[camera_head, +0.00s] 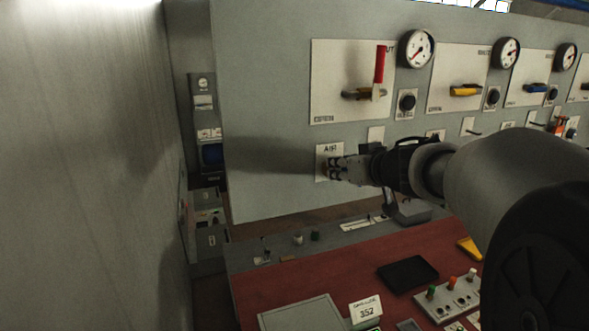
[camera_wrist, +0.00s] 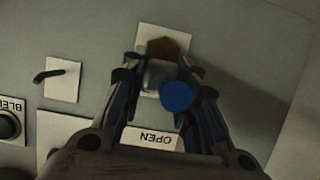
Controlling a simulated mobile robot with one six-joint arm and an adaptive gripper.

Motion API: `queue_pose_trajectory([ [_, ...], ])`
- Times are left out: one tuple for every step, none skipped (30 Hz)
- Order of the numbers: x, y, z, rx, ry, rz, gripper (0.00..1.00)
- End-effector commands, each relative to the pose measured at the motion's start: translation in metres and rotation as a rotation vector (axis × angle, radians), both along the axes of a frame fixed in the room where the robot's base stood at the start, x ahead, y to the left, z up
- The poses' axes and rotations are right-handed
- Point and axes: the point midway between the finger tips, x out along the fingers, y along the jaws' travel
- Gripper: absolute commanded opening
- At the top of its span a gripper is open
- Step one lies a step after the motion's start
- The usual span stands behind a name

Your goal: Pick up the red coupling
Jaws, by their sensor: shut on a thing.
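My gripper (camera_head: 347,168) is at the panel's plate lettered AIR (camera_head: 322,160) in the head view. In the wrist view, the fingers (camera_wrist: 158,85) are closed around a grey metallic fitting (camera_wrist: 156,75). A brown angular part (camera_wrist: 163,47) sits just beyond the fitting, against a pale plate (camera_wrist: 150,34). A round blue part (camera_wrist: 176,97) shows at the right finger. No clearly red coupling shows between the fingers, and the fingers hide part of what they hold.
The grey upright panel (camera_head: 270,90) carries a lever with a red upright handle (camera_head: 380,64), a yellow handle (camera_head: 465,90) and several gauges. Below is a red desk top (camera_head: 330,265) with a black pad (camera_head: 408,273) and a button box (camera_head: 452,298). A wall (camera_head: 90,170) stands at left.

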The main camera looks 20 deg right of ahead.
Motion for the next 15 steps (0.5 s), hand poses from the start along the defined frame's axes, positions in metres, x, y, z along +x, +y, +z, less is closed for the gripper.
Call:
queue_pose_trajectory([
  [0.0,0.0,0.016,-0.003,-0.005,0.001,0.0],
  [0.0,0.0,0.022,-0.002,-0.005,0.001,0.0],
  [0.0,0.0,0.031,-0.003,-0.005,0.001,0.0],
  [0.0,0.0,0.038,-0.002,-0.005,0.001,0.0],
  [0.0,0.0,0.044,-0.004,-0.005,0.002,0.0],
  [0.0,0.0,0.055,-0.002,-0.006,0.001,0.0],
  [0.0,0.0,0.062,-0.004,-0.005,0.002,0.0],
  [0.0,0.0,0.07,-0.003,-0.005,0.001,0.0],
  [0.0,0.0,0.08,-0.003,-0.005,0.001,0.0],
  [0.0,0.0,0.089,-0.003,-0.006,0.002,0.0],
  [0.0,0.0,0.097,-0.003,-0.005,0.0,0.0],
  [0.0,0.0,0.108,-0.003,-0.005,0.0,0.0],
  [0.0,0.0,0.116,-0.003,-0.005,0.0,0.0],
  [0.0,0.0,0.123,-0.004,-0.005,0.001,0.0],
  [0.0,0.0,0.132,-0.002,-0.004,0.0,0.0],
])
